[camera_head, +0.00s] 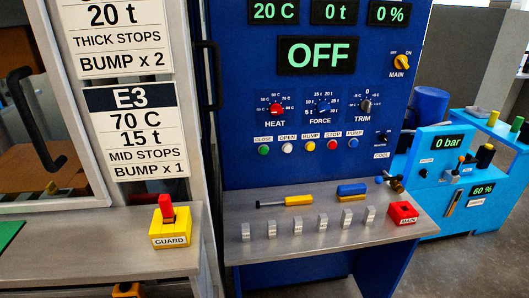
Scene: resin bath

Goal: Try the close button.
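The close button (264,149) is a green round button under a CLOSE label, at the left end of a row on the blue control panel (240,90). To its right are the white open button (288,148), yellow bump button (311,146), red stop button (334,144) and blue pump button (353,142). The large display (317,55) reads OFF. The smaller displays above it read 20 C, 0 t and 0 %. The yellow MAIN switch (402,62) sits at the upper right of the panel. Neither of my grippers is in view.
A grey shelf (300,245) below the panel holds several metal blocks, a yellow-handled tool (298,200), a blue-and-yellow block (351,190) and a red MAIN block (403,212). A yellow GUARD box (170,228) with a red lever stands left. A blue pump unit (440,150) stands right.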

